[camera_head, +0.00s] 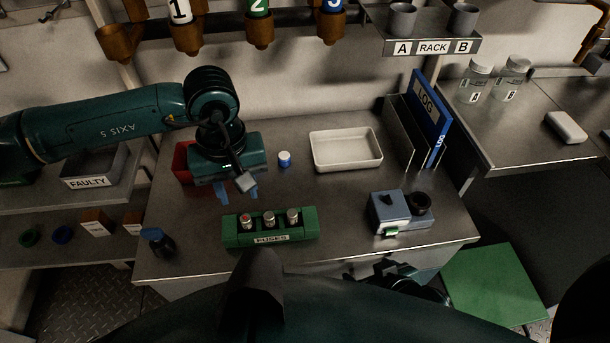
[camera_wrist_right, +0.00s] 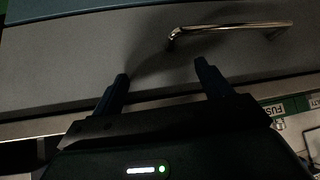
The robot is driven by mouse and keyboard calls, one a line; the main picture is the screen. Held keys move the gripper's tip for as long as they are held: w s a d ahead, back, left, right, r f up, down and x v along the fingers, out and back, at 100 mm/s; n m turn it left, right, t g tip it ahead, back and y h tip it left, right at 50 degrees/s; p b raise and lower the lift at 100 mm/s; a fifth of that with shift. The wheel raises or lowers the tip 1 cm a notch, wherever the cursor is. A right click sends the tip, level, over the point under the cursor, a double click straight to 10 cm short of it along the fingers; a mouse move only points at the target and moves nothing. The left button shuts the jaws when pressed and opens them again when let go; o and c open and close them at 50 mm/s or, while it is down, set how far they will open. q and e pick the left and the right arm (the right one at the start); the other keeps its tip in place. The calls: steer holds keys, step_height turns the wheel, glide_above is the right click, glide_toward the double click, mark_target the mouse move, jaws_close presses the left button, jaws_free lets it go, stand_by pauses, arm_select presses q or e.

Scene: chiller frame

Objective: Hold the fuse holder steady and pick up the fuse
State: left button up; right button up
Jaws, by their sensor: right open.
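The green fuse holder (camera_head: 300,233), labelled FUSES, stands near the front edge of the bench in the head view. Three fuses stand upright in it: a left one with a reddish top (camera_head: 247,221), a middle one (camera_head: 269,219) and a right one (camera_head: 292,216). My left gripper (camera_head: 238,193) points down above the bench, behind and a little left of the holder; its blue fingers look apart and empty. My right gripper (camera_wrist_right: 160,74) is open and empty in the wrist view, facing a grey panel with a metal handle (camera_wrist_right: 230,28). Its fingers are not clear in the head view.
A red bin (camera_head: 182,162) is beside my left gripper. Bench between holder and device is clear.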

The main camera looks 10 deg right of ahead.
mark_target(310, 218)
steer(key=a+g, duration=0.1)
steer(key=a, duration=0.1)
steer(key=a+r+g, duration=0.1)
steer(key=a, duration=0.1)
steer(key=a+r+g, duration=0.1)
steer(key=a+g, duration=0.1)
steer(key=shift+a+r+y, duration=0.15)
steer(key=shift+r+y, duration=0.05)
steer(key=shift+y, duration=0.2)
steer(key=w+a+r+n+g, duration=0.1)
steer(key=r+n, duration=0.2)
steer(key=w+a+r+n+g+h, duration=0.1)
steer(key=w+r+n, duration=0.1)
steer(key=r+n, duration=0.1)
steer(key=w+a+r+n+g+h, duration=0.1)
steer(key=w+a+r+n+g, duration=0.1)
steer(key=r+n, duration=0.1)
steer(key=shift+r, duration=0.8)
steer(key=w+a+r+n, duration=0.1)
steer(key=w+r+n, duration=0.4)
steer(key=r+n, duration=0.25)
steer(key=shift+m+h, duration=0.3)
steer(key=shift+m, duration=0.15)
steer(key=f, duration=1.2)
steer(key=shift+w+f, duration=0.25)
steer(key=shift+f, duration=0.15)
steer(key=shift+c, duration=0.4)
steer(key=c, duration=1.1)
steer(key=shift+o, duration=0.2)
